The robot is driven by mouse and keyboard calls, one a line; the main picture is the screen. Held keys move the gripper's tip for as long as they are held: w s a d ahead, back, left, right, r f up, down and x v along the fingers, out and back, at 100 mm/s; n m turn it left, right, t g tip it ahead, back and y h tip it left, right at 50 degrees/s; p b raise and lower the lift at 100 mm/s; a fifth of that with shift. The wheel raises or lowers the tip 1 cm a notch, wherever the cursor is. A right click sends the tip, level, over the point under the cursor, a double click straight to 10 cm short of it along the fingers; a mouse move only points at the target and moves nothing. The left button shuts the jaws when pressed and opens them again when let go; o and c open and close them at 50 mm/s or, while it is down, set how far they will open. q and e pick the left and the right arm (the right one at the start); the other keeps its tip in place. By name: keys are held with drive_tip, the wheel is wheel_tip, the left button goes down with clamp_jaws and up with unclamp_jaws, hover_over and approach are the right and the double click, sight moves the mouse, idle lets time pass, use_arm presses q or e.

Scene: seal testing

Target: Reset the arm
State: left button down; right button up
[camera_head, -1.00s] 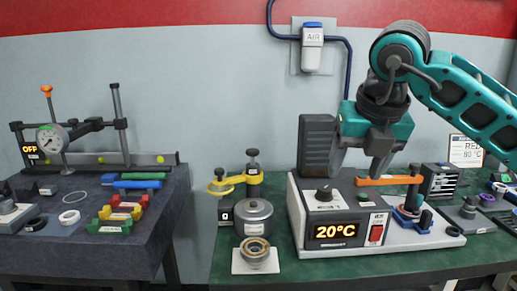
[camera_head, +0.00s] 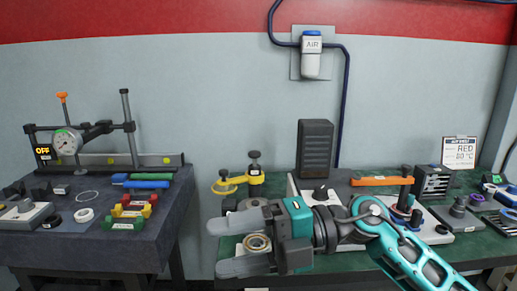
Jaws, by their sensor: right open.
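My right arm, teal and dark grey, comes in from the lower right. Its right gripper (camera_head: 219,248) is low over the front of the green bench (camera_head: 350,266) with the fingers pointing left. The two grey fingers are apart and the gripper is open, with nothing seen held. A metal ring part (camera_head: 257,244) shows between the fingers, but I cannot tell how far below them it lies. The arm hides most of the white heater unit, including its display, and part of the grey round pot. My left gripper is not in view.
A yellow clamp (camera_head: 238,181) and a tall dark block (camera_head: 315,148) stand behind the gripper. An orange lever (camera_head: 382,181) is to the right. The dark left table (camera_head: 110,246) holds a dial gauge (camera_head: 67,142) and coloured pieces. A gap separates the tables.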

drive_tip(key=w+d+f+m+t+h+p, duration=0.1)
drive_tip(key=w+d+f+m+t+h, duration=0.25)
drive_tip(key=m+t, duration=0.75)
drive_tip(key=w+d+f+m+t+p, duration=0.15)
drive_tip(key=d+f+m+t, duration=0.45)
drive_tip(key=m+t, duration=0.6)
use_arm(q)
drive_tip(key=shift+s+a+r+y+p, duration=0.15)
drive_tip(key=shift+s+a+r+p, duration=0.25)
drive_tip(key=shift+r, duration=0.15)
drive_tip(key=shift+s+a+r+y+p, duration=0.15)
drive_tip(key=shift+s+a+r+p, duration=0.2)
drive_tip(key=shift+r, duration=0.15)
use_arm(e)
drive_tip(key=s+d+f+m+g+h, duration=0.3)
drive_tip(key=s+d+f+m, duration=0.1)
drive_tip(key=f, duration=0.3)
drive_tip(key=s+d+f+m+g+h, duration=0.3)
drive_tip(key=s+f+m+h, duration=0.1)
drive_tip(key=f, duration=0.4)
drive_tip(key=s+d+f+m+g+h, duration=0.3)
drive_tip(key=s+d+f+m+h, duration=0.1)
drive_tip(key=s+f, duration=0.2)
drive_tip(key=shift+d+f, duration=0.3)
drive_tip(key=shift+f, duration=0.55)
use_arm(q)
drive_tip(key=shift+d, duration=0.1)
use_arm(e)
drive_tip(key=shift+w, duration=0.1)
